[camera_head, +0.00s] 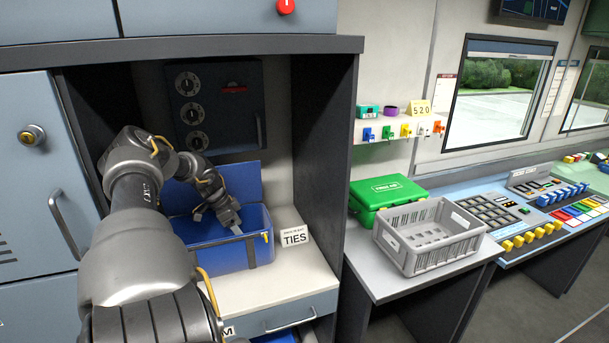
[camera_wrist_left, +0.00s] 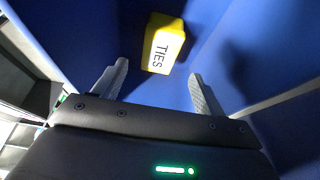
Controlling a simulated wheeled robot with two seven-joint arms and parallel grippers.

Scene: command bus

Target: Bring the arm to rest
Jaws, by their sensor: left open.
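My left arm (camera_head: 150,230) reaches from the lower left into an open cabinet bay. My left gripper (camera_head: 240,232) points down into an open blue box (camera_head: 222,255) on the bay's white shelf. In the left wrist view the gripper (camera_wrist_left: 160,88) is open, its two fingers apart. A yellow block labelled TIES (camera_wrist_left: 162,42) lies in the blue box beyond the fingertips, with nothing seen between the fingers. The head view does not show this block clearly. My right gripper is in neither view.
Dark bay walls (camera_head: 325,140) stand close on both sides of the arm. A TIES sign (camera_head: 294,236) stands right of the box. A grey crate (camera_head: 428,235) and a green case (camera_head: 387,195) sit on the right counter. A small shelf (camera_head: 398,127) holds coloured tags.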

